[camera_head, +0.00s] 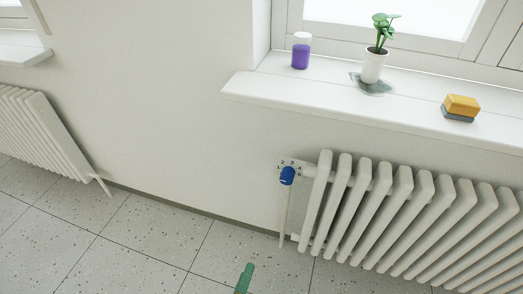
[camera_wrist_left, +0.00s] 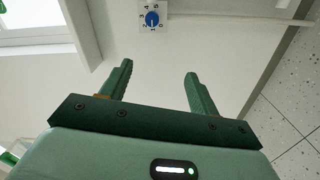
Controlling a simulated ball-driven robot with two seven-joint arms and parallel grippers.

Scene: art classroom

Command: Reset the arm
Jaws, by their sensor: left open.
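My left gripper (camera_wrist_left: 158,69) is open in the left wrist view, with its two green fingers apart and nothing between them. In the head view only a green tip of my left gripper (camera_head: 245,279) shows, at the bottom edge above the floor. A blue valve knob (camera_head: 288,176) with a numbered dial sits at the left end of the radiator (camera_head: 354,200). The knob also shows in the left wrist view (camera_wrist_left: 152,19), beyond the fingertips and apart from them. My right gripper is in neither view.
A white windowsill (camera_head: 330,98) above the radiator holds a purple-filled jar (camera_head: 300,54), a potted plant (camera_head: 372,66) standing in a wet patch, and a yellow-grey sponge (camera_head: 461,106). Another radiator (camera_head: 40,135) is at the left. The tiled floor (camera_head: 130,235) is clear.

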